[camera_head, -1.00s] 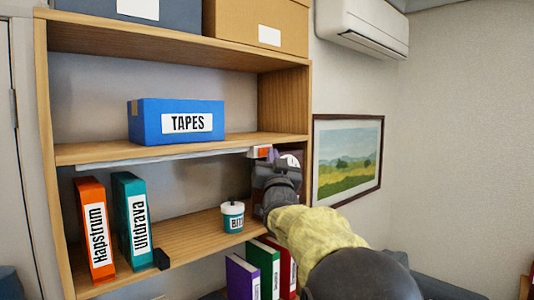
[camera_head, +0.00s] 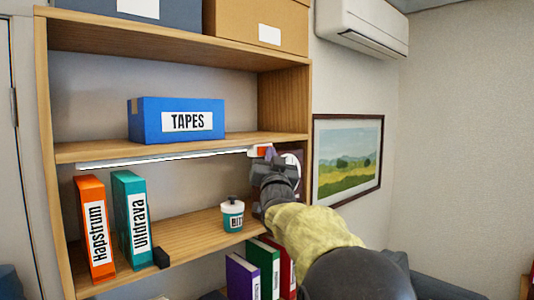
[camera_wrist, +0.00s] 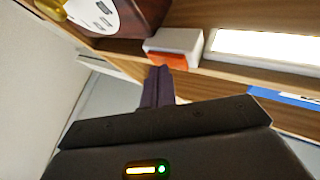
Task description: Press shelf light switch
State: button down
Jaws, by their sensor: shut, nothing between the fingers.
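The shelf light switch is a small white box with an orange rocker (camera_head: 262,151), fixed under the middle shelf board near its right end. It also shows in the wrist view (camera_wrist: 172,47). A light strip (camera_head: 165,160) runs left from it under the same board and glows white, bright in the wrist view (camera_wrist: 270,47). My gripper (camera_head: 271,157) is shut and empty, with its fingertips right at the switch. In the wrist view its dark fingers (camera_wrist: 158,75) point at the orange rocker's lower edge. Whether they touch it I cannot tell.
A dark maroon object with a white round label (camera_head: 292,158) stands close behind my gripper. A small BIT pot (camera_head: 232,217) is on the board below, left of my arm. Orange (camera_head: 94,230) and teal (camera_head: 131,220) binders stand further left. The blue TAPES box (camera_head: 176,121) sits above.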

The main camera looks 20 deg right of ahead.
dwell(0.4)
jog(key=shift+s+d+f+b, duration=0.1)
jog(key=shift+s+b, duration=0.25)
jog(key=shift+b, duration=0.3)
jog(key=s+d+b, duration=0.2)
jog(key=s+b, duration=0.2)
jog(key=s, duration=0.1)
jog(key=shift+s+b, duration=0.35)
dwell(1.3)
